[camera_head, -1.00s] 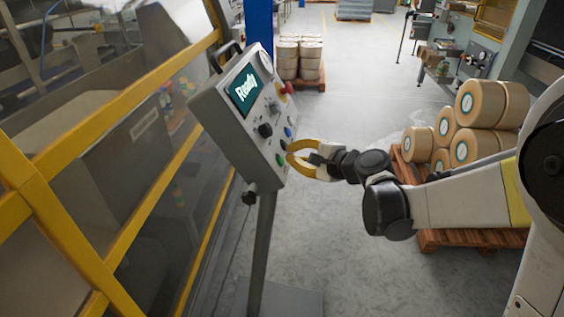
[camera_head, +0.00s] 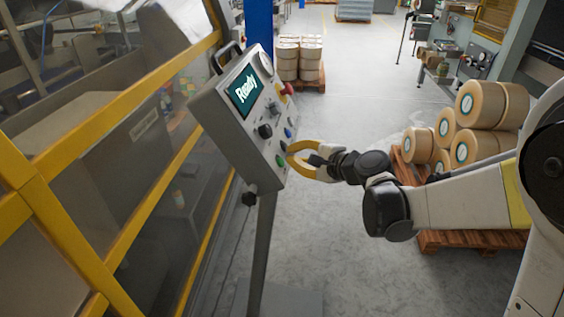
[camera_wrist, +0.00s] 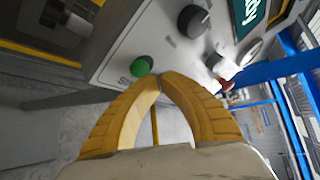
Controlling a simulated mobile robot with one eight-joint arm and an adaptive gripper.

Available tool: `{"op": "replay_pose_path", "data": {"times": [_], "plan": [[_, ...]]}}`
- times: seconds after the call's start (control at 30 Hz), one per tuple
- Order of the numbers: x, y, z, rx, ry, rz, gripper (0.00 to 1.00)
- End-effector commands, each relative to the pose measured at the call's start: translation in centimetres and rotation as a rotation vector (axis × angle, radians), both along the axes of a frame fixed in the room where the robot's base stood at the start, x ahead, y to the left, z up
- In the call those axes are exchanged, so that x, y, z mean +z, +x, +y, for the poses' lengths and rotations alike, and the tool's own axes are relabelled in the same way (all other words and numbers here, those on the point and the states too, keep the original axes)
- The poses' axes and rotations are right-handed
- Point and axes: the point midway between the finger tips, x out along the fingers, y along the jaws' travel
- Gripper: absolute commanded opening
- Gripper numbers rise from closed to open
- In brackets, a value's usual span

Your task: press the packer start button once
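The packer's grey control panel (camera_head: 238,118) stands tilted on a post, its screen (camera_head: 245,91) reading "Ready". A green button (camera_head: 280,160) sits low on the panel face. In the wrist view the green button (camera_wrist: 142,66) is just left of my fingertips, beside partly hidden lettering starting with "S". My gripper (camera_head: 290,153) has yellow curved fingers. In the wrist view the gripper's fingertips (camera_wrist: 163,77) meet, with nothing between them. They are very close to the panel face; I cannot tell whether they touch it. The button is not covered by them.
A black knob (camera_wrist: 193,20) and a red button (camera_wrist: 227,85) are on the same panel. A yellow-framed guard (camera_head: 110,255) runs along the left. Large rolls (camera_head: 480,105) lie on a wooden pallet (camera_head: 470,239) at right. The floor between is clear.

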Motion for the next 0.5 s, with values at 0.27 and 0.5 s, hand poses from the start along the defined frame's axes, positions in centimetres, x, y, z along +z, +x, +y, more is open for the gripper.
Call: {"op": "replay_pose_path", "data": {"times": [0.27,0.5], "plan": [[-0.18,0.01,0.21,0.000,0.000,0.000,0.00],[-0.47,0.06,0.78,0.000,0.000,0.000,0.00]]}}
